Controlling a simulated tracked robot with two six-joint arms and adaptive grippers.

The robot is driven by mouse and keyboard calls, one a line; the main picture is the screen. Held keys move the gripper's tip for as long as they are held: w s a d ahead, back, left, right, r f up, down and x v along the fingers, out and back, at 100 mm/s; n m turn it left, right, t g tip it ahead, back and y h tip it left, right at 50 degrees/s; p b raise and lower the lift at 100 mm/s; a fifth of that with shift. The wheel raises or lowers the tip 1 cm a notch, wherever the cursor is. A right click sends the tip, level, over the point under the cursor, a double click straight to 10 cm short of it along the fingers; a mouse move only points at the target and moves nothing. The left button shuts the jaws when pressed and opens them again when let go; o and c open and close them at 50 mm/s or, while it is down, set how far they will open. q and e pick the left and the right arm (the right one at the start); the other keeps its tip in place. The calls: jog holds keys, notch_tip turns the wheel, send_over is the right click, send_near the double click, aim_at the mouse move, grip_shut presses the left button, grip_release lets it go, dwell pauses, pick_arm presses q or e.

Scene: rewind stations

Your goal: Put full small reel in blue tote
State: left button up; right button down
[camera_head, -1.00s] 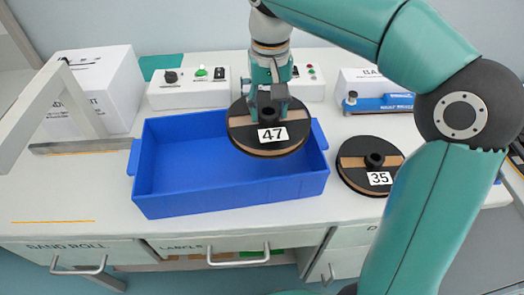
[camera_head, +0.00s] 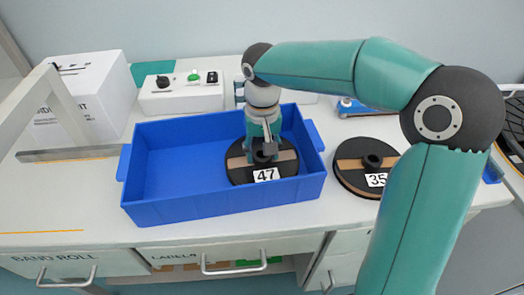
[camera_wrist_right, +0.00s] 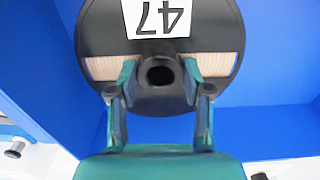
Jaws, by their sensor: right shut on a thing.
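A black reel labelled 47 (camera_head: 243,172), with a tan band across it, is inside the blue tote (camera_head: 225,202), at the tote's right side. My right gripper (camera_head: 263,152) reaches down into the tote and is shut on the reel's central hub. In the right wrist view the two fingers (camera_wrist_right: 159,85) stand on both sides of the hub of the reel (camera_wrist_right: 105,38), with blue tote walls and floor around it. Whether the reel touches the tote floor I cannot tell. My left gripper is not in view.
A second black reel labelled 35 (camera_head: 350,170) lies on the table just right of the tote. A white box (camera_head: 95,98) and a control box (camera_head: 180,95) stand behind. A grey frame (camera_head: 65,105) is at the left. The tote's left part is empty.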

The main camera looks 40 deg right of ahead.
jog(key=c, duration=0.5)
grip_release()
notch_tip(320, 180, up, 12)
jog(key=p, duration=0.2)
dwell(0.5)
